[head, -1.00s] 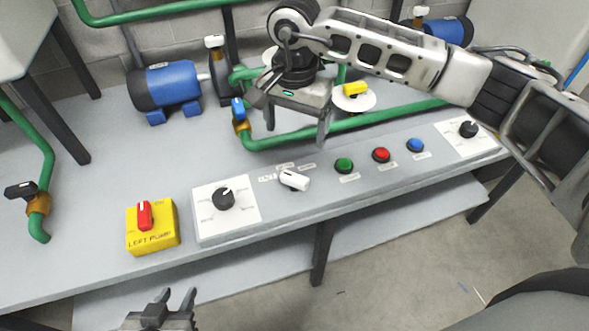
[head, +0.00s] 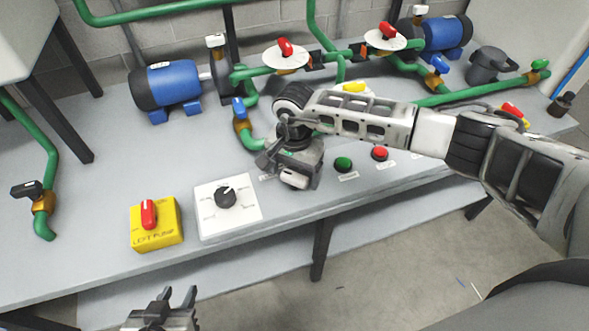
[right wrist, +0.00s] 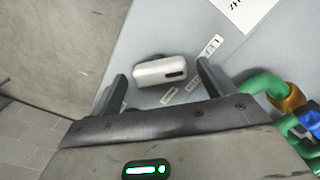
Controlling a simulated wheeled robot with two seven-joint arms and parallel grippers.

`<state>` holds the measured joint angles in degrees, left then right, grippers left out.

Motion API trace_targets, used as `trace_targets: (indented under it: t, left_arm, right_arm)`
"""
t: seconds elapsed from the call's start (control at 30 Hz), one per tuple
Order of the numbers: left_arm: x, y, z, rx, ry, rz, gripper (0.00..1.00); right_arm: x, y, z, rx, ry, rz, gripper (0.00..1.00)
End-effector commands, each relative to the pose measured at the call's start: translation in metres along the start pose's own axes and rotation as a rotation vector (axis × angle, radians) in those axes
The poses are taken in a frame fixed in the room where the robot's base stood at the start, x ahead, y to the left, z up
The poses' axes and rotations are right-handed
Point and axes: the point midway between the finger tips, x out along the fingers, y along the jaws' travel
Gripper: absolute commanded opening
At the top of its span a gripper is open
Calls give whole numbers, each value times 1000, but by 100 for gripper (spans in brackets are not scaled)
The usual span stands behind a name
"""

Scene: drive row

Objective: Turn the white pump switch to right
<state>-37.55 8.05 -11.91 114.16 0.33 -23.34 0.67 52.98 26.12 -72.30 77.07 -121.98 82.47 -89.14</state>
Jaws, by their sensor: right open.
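The white pump switch (right wrist: 155,71) lies across the picture in the right wrist view, with a dark slot near its right end. Small printed labels (right wrist: 212,47) sit beside it on the panel. My right gripper (right wrist: 162,78) is open, with one finger at each end of the switch and a small gap visible on both sides. In the head view my right gripper (head: 288,174) is over the switch and hides most of it and its labels. My left gripper (head: 177,295) is open and empty, low in front of the table edge.
A black dial (head: 225,197) on a white plate and a yellow box with a red switch (head: 148,214) are left of the right gripper. Green (head: 343,163) and red (head: 380,153) buttons are to its right. Green pipes (head: 262,138) with valves run behind.

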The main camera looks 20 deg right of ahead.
Motion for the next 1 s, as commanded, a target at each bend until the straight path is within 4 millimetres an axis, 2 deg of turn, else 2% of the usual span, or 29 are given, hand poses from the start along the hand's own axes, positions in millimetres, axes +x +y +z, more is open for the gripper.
trace_targets:
  t: [0.07,0.1,0.23,0.27,0.67,1.0]
  left_arm:
    - [0,0,0,0,0,0,36]
    - [0,0,0,0,0,0,36]
    - [0,0,0,-1,1,0,36]
    - [0,0,0,-1,1,0,36]
    - [2,0,-2,-1,10,0,36]
    - [9,2,7,-4,12,8,36]
  right_arm:
    - [0,0,0,0,0,0,82]
    - [0,0,0,0,0,0,76]
    - [0,0,0,0,0,0,40]
    - [0,0,0,0,0,0,37]
    - [0,0,0,60,0,1,37]
    - [2,0,-1,309,1,1,37]
